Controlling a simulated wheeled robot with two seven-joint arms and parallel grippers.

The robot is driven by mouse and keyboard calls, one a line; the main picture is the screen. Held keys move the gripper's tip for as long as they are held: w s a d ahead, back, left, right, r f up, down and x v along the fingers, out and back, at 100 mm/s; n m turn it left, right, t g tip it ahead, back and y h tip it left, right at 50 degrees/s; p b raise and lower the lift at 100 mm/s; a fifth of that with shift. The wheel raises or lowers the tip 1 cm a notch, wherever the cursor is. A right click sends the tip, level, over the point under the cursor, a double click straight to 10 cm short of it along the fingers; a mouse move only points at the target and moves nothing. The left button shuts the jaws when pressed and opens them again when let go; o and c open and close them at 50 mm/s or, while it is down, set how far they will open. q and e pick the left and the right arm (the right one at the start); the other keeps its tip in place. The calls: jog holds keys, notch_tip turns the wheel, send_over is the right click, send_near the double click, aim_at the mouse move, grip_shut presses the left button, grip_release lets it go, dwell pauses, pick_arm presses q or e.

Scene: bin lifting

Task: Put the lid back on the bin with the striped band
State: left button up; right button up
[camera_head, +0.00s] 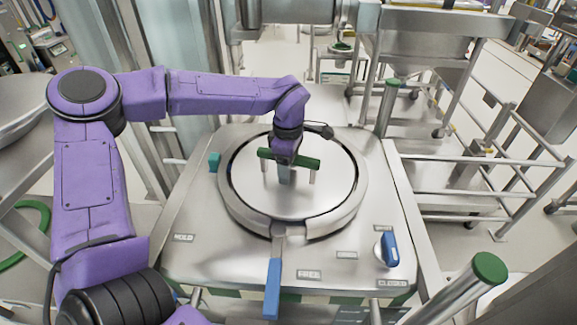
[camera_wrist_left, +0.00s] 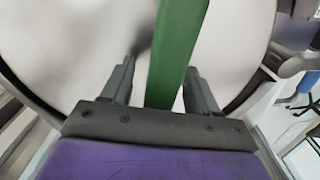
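The bin (camera_head: 195,225) is a steel block with a round ring on top and a green-and-white striped band (camera_head: 345,299) along its lower front. The round steel lid (camera_head: 255,197) lies inside the ring, with a dark gap around it; I cannot tell whether it is fully seated. A green bar handle (camera_head: 308,163) stands on the lid on two posts. My left gripper (camera_head: 286,163) is over the middle of the handle. In the left wrist view its fingers (camera_wrist_left: 160,85) are apart, on either side of the green bar (camera_wrist_left: 178,50). My right gripper is not in view.
A blue-handled lever (camera_head: 272,288) sticks out at the ring's front. A blue knob (camera_head: 389,249) sits on the bin's right front. Green-capped posts (camera_head: 489,268) and steel rails (camera_head: 470,187) stand on the right. Open floor shows among the rails.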

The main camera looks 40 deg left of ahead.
pick_arm(q)
jog(key=shift+f, duration=0.15)
jog(key=shift+r, duration=0.35)
notch_tip(320, 180, up, 10)
jog(key=shift+r+b, duration=0.1)
jog(key=shift+b, duration=0.85)
